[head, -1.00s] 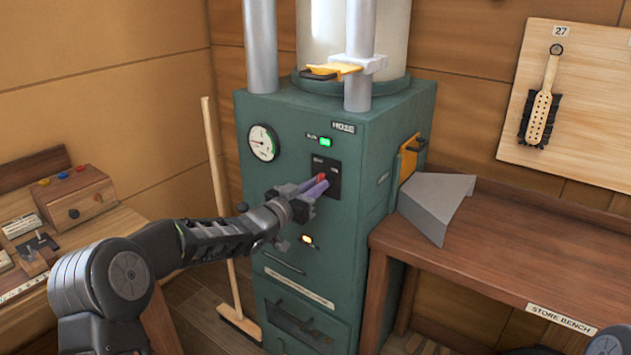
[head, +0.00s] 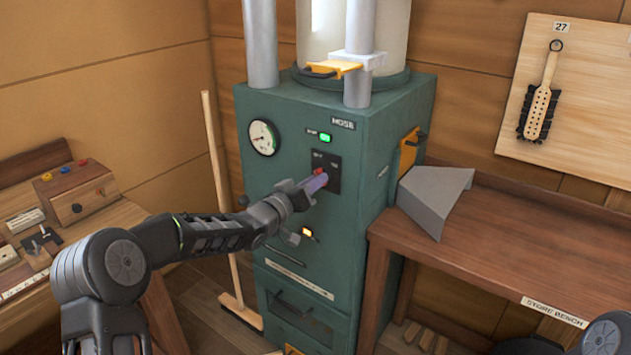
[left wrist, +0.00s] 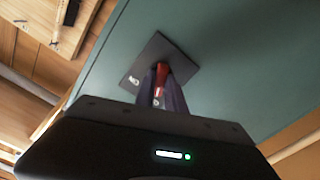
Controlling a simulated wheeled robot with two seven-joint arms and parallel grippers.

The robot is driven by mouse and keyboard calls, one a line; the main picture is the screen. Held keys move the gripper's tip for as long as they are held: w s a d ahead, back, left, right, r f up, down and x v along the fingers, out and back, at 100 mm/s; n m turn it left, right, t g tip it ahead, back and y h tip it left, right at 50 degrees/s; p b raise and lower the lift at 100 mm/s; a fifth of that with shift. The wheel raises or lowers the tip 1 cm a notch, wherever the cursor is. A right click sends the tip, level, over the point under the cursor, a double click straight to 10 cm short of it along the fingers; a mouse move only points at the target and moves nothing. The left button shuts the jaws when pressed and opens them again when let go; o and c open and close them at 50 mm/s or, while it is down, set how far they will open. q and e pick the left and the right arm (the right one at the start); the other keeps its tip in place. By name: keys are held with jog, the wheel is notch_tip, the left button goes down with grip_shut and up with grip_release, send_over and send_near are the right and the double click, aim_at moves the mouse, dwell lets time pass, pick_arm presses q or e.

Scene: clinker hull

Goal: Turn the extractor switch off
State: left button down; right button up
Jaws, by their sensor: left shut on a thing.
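The extractor switch is a red lever (head: 319,171) on a black plate (head: 334,178) on the front of the green cabinet (head: 375,130). My left gripper (head: 316,184) is at the plate, shut on the red lever. In the left wrist view the red lever (left wrist: 162,70) stands between the two purple-grey fingers, in front of the dark plate (left wrist: 145,62). The fingers hide part of the lever and the plate's lettering, so I cannot read its position. A green lamp (head: 325,138) above the plate is lit. My right gripper is not in view.
A round gauge (head: 263,138) is left of the switch and an amber lamp (head: 307,232) below. A broom (head: 217,190) leans at the cabinet's left. The store bench (head: 520,265) with a grey sloped piece (head: 436,196) stands right. A yellow-handled gate (head: 333,67) crosses the pipe above.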

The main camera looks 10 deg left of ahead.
pick_arm(q)
jog(key=c, duration=1.4)
grip_release()
jog(key=b+v, duration=0.1)
jog(key=v, duration=0.7)
jog(key=shift+f, duration=0.1)
